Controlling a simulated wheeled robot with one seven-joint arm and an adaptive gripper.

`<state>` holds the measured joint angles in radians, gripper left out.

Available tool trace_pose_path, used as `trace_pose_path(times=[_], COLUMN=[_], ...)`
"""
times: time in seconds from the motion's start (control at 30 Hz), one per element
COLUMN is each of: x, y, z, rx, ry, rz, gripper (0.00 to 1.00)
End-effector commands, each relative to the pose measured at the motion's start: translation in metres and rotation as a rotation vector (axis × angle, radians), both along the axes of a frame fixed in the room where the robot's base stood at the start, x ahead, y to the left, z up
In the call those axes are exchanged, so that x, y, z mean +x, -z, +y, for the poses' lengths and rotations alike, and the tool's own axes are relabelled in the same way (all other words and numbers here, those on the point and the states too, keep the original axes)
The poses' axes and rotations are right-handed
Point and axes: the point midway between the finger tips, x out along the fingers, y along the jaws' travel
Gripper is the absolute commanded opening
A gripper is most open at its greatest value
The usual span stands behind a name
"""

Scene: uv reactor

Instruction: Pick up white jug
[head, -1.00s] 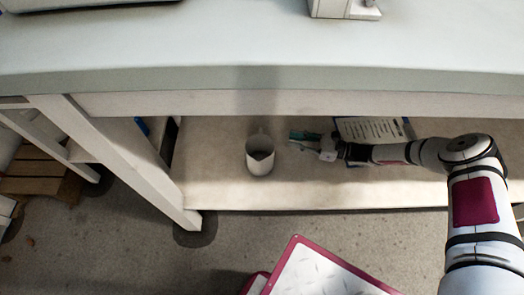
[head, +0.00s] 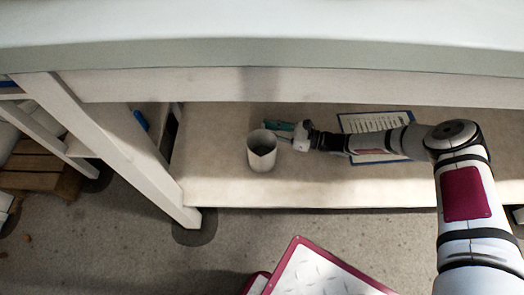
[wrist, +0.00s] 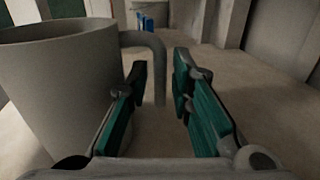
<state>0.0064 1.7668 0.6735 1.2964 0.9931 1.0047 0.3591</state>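The white jug (head: 261,153) stands upright on the lower shelf under the bench, to the left of my gripper in the head view. In the wrist view the jug (wrist: 62,85) fills the left side, and its handle (wrist: 150,55) reaches toward the space between the fingertips. My gripper (wrist: 161,88) is open, with its green fingers apart. The left finger is close beside the jug's wall; I cannot tell if they touch. In the head view my gripper (head: 283,130) is at the jug's right, its fingers partly hidden behind the jug's rim.
The shelf (head: 330,190) is bare in front of the jug. A clipboard with paper (head: 372,122) lies behind my arm. The bench top (head: 400,45) overhangs the shelf, and a bench leg (head: 125,145) stands at left. Blue objects (wrist: 147,22) stand farther back in the wrist view.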

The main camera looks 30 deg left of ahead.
Motion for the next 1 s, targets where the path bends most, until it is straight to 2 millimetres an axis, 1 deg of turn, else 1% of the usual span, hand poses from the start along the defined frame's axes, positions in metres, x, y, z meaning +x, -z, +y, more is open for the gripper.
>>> trace_pose_path(times=[0.07,0.1,0.17,0.2,0.73,0.87,1.0], x=[0.000,0.000,0.000,0.000,0.000,0.000,0.000], y=[-0.001,-0.001,-0.001,-0.001,-0.003,-0.008,-0.016], z=[0.000,0.000,0.000,0.000,0.000,0.000,0.000], rx=[0.000,0.000,0.000,0.000,0.002,0.003,0.003], ry=[0.000,0.000,0.000,0.000,-0.001,-0.001,-0.001], rz=[0.000,0.000,0.000,0.000,0.001,0.001,0.001], gripper=[0.21,0.18,0.05,0.00,0.00,0.00,0.00])
